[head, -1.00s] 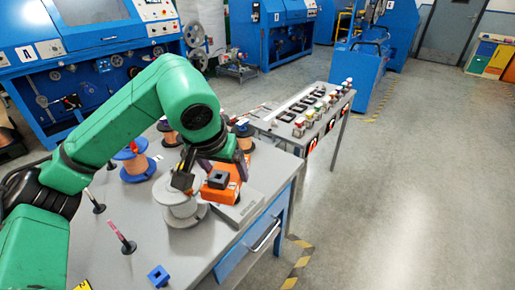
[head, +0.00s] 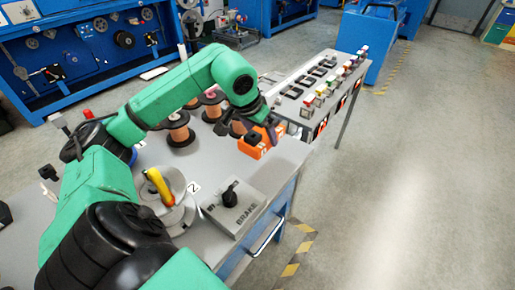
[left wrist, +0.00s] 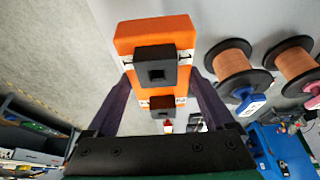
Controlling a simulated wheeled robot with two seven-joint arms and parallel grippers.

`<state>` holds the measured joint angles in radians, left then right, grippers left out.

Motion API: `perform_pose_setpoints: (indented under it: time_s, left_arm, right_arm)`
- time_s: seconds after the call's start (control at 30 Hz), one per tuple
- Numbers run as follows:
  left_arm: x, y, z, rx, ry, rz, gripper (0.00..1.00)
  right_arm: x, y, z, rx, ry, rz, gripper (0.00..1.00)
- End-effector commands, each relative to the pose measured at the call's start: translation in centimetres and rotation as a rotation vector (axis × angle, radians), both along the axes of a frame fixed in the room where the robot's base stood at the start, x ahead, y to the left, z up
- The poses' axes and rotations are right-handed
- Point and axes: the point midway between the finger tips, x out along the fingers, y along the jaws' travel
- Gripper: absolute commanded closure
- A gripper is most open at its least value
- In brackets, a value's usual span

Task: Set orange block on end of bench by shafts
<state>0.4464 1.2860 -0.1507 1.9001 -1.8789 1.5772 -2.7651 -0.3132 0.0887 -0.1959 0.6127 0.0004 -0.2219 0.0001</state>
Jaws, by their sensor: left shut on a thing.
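The orange block (head: 254,146) is at the far right part of the grey bench (head: 290,158), close to its right edge. My left gripper (head: 262,133) is shut on it. I cannot tell whether the block touches the bench top. In the left wrist view the orange block (left wrist: 150,35), with black square pieces and white marked bands on it, sits between the two dark fingers of my left gripper (left wrist: 165,95). Dark upright posts, perhaps the shafts, show at the left (head: 48,172), partly hidden by my arm. My right gripper is not in view.
A grey brake box (head: 235,210) with a black knob sits near the bench's front right. Copper spools (head: 178,130) stand behind. A table with coloured buttons (head: 318,85) stands beyond.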

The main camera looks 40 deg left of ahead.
Motion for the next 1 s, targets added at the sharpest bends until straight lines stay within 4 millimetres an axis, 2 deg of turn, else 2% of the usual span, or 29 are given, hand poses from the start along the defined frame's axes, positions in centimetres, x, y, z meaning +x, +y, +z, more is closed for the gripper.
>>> perform_pose_setpoints:
  time_s: [0.03, 0.1, 0.23, 0.4, 0.77, 0.8, 1.0]
  left_arm:
    - [-0.1, 0.0, -1.8, 0.0, 0.005, 0.0, 1.0]
    - [-0.1, -0.1, -3.3, -0.001, 0.003, 0.0, 1.0]
    - [0.0, -0.1, -5.0, -0.002, 0.0, 0.0, 1.0]
    - [0.0, -0.1, -7.9, -0.003, 0.0, 0.0, 1.0]
    - [0.1, -0.1, -8.6, -0.001, -0.003, 0.0, 1.0]
    - [0.0, -0.1, -8.5, -0.001, 0.0, 0.0, 0.0]
    - [0.0, -0.1, -8.4, -0.001, 0.0, 0.001, 0.0]
  right_arm:
    - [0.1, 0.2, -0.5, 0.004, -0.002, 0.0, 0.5]
    - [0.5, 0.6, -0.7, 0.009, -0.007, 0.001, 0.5]
    - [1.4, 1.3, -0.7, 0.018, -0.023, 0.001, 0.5]
    - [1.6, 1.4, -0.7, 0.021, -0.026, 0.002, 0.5]
    - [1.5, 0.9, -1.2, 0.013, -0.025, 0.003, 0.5]
    - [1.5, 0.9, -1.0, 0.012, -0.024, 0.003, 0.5]
    - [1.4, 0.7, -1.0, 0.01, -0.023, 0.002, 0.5]
